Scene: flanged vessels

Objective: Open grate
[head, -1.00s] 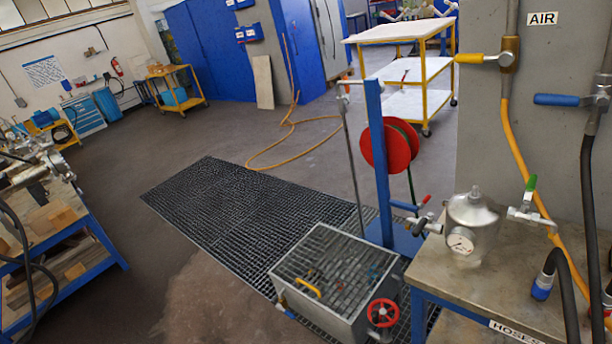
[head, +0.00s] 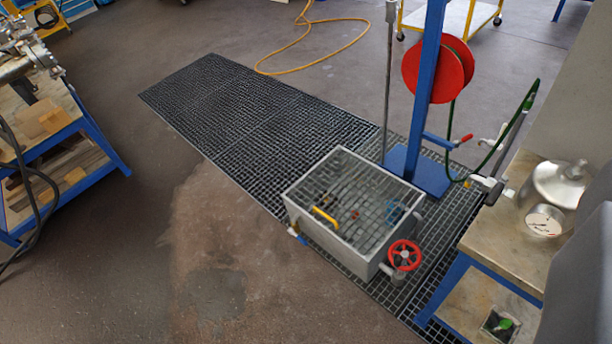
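A grey metal box (head: 335,242) stands on the floor grating, with a bar grate (head: 345,190) across its top. The grate looks shut and level within the rim. A yellow handle (head: 325,218) sits at its left front part. Small dark, red and blue parts show at or below the bars; I cannot tell their exact depth. A red handwheel (head: 404,256) is on the box's front right corner. A long dark floor grating (head: 240,110) runs from the upper left to beneath the box. My gripper is not in view.
A blue post (head: 430,80) with a red hose reel (head: 438,70) stands behind the box. A metal-topped bench (head: 490,235) with a gauge vessel (head: 550,190) is close on the right. A blue-framed bench (head: 85,130) is at left. The floor (head: 190,240) left of the box is clear.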

